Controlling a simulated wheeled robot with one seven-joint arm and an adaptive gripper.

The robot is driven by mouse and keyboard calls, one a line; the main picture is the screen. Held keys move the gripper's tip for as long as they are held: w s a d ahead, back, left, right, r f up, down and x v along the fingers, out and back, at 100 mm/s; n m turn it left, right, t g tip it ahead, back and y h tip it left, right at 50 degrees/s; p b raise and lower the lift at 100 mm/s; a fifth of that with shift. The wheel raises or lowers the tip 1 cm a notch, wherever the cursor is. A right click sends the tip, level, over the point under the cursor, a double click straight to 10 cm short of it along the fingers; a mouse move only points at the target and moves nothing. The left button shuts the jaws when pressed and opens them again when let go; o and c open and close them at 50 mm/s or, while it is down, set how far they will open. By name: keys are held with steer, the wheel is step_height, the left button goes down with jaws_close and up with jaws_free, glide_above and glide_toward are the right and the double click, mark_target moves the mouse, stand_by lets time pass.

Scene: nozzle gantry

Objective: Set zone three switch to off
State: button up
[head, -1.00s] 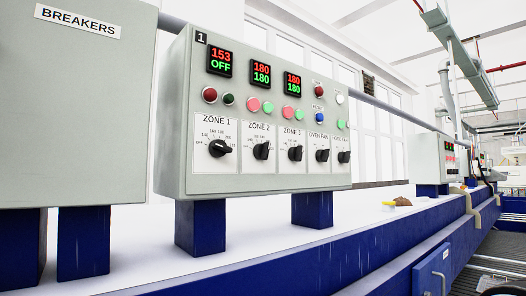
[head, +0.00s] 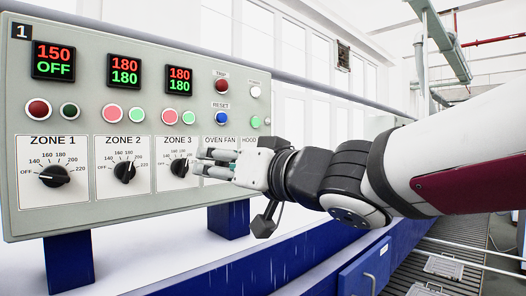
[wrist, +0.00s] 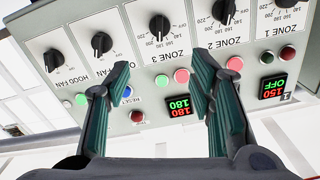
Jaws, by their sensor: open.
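The zone 3 switch (head: 180,168) is a black rotary knob on a white plate on the grey control panel. Its pointer looks roughly upright, near 180. Its display (head: 179,80) reads 180 over 180. My gripper (head: 208,164) is just right of this knob in the head view, in front of the oven fan plate, its fingers apart and empty. The wrist view shows the panel upside down. There the zone 3 knob (wrist: 160,27) lies ahead of the gap between my fingers (wrist: 160,72), apparently untouched. My gripper hides the oven fan knob in the head view.
The zone 1 knob (head: 54,175) and zone 2 knob (head: 124,172) are to the left. The oven fan knob (wrist: 101,43) and hood fan knob (wrist: 53,59) neighbour zone 3. Round buttons and lamps sit above the knobs. The panel stands on blue posts (head: 229,219).

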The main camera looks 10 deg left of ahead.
mark_target(187, 161)
steer(key=x, duration=1.3)
steer(key=shift+w+a+p, duration=0.25)
steer(key=shift+a+p, duration=0.1)
steer(key=shift+p, duration=0.05)
jaws_close()
